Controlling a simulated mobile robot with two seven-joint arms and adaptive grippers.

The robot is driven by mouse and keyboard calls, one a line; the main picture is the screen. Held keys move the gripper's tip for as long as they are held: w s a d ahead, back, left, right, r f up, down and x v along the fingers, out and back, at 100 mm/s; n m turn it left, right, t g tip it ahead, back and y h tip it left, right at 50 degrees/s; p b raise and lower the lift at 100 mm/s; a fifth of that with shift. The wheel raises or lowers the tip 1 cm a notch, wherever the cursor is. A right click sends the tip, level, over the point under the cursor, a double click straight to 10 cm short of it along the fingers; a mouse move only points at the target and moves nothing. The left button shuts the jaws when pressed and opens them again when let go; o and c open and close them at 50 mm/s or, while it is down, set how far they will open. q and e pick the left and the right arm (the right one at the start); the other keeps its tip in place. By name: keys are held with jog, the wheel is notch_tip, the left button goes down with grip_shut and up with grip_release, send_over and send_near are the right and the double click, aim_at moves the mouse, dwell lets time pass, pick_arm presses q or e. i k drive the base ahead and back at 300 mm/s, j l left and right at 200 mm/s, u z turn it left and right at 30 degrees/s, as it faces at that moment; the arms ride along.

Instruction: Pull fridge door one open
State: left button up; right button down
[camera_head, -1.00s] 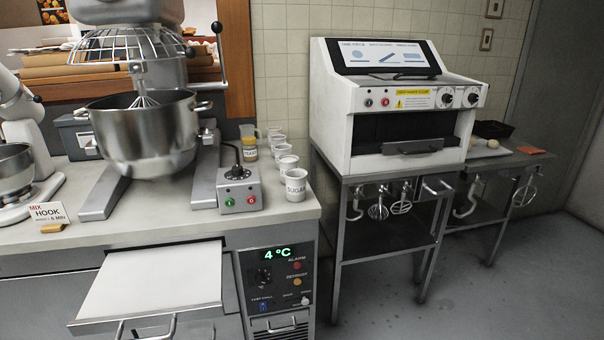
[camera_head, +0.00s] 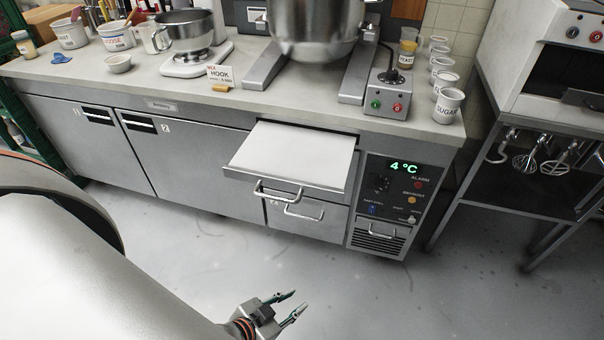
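Fridge door one (camera_head: 90,150) is the grey left-hand panel under the counter in the head view, marked 1, with a dark recessed grip near its top right corner. It is closed, flush with the front. Fridge door two (camera_head: 190,165), marked 2, is beside it and also closed. My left gripper (camera_head: 298,300) is at the bottom middle, over the floor, with its fingers apart and nothing between them. It is well to the right of door one and not touching it. My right gripper is out of view.
A drawer (camera_head: 295,155) stands pulled out right of the doors, above a closed lower drawer (camera_head: 306,216). The control panel (camera_head: 385,196) reads 4 °C. A green rack (camera_head: 22,125) stands at far left. The floor (camera_head: 180,235) before the doors looks clear, partly hidden by my arm.

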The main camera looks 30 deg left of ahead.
aim_at(92, 138)
jog(key=u, duration=2.35)
jog(key=z, duration=0.25)
jog(key=i+j+z, duration=0.15)
jog(key=z, duration=0.2)
jog(key=i+j+z, duration=0.1)
jog(key=z, duration=0.25)
jog(key=i+j+z, duration=0.1)
jog(key=j+z, duration=0.25)
jog(key=i+j+z, duration=0.2)
jog(key=j, duration=0.25)
jog(key=j+z, duration=0.2)
jog(key=j, duration=0.7)
jog(key=i+j, duration=0.1)
jog(key=j, duration=0.4)
jog(key=i+j, duration=0.55)
jog(key=j, duration=0.25)
jog(key=i+z, duration=0.05)
